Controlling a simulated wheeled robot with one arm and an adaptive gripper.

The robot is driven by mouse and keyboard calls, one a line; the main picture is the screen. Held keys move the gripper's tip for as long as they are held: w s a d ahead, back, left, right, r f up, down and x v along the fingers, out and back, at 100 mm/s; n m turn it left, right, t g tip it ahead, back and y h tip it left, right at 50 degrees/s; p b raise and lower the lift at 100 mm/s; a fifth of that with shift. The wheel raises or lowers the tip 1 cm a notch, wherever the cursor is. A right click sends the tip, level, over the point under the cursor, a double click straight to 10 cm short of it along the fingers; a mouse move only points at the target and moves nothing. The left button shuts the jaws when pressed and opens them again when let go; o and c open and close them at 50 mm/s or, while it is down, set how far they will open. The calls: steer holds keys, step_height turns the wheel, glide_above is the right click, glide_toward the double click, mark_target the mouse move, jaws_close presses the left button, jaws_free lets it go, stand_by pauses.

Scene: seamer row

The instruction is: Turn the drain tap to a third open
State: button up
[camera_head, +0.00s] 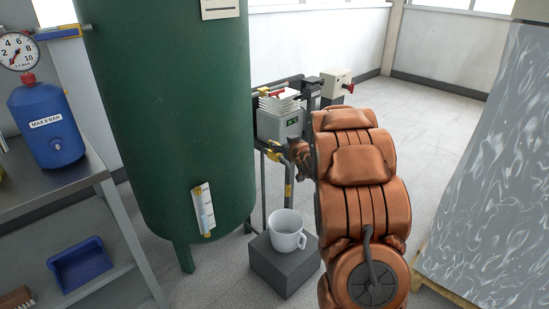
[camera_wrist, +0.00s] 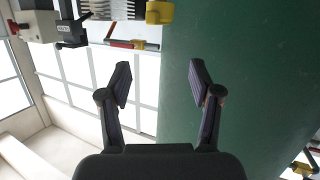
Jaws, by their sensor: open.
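In the head view a red lever (camera_head: 282,93) with a yellow end sits above a grey finned unit (camera_head: 279,118) beside the green tank (camera_head: 175,120). A red-handled lever with a yellow part (camera_wrist: 130,44) also shows in the wrist view, beyond and left of my fingertips. I cannot tell for certain which fitting is the drain tap. A white mug (camera_head: 287,231) stands upright on a dark grey block (camera_head: 284,264) below the pipework. My gripper (camera_wrist: 160,75) is open and empty, with the green tank wall behind its right finger. In the head view my arm hides part of the pipework.
A white box with a red handle (camera_head: 336,82) stands behind the pipework. A grey marbled block (camera_head: 490,170) on a pallet stands at right. Open floor (camera_head: 420,110) lies behind my arm.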

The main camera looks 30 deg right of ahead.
step_height(320, 180, down, 6)
steer(key=w+d+t+y+b, duration=0.1)
steer(key=d+t+y+b, duration=0.1)
steer(key=b, duration=0.1)
steer(key=shift+n+t+y, duration=0.3)
steer(key=shift+n+t, duration=0.2)
steer(key=shift+t, duration=0.1)
steer(key=shift+w+a+f+b, duration=0.1)
steer(key=shift+w+b, duration=0.85)
steer(key=shift+w, duration=3.15)
steer(key=c, duration=1.2)
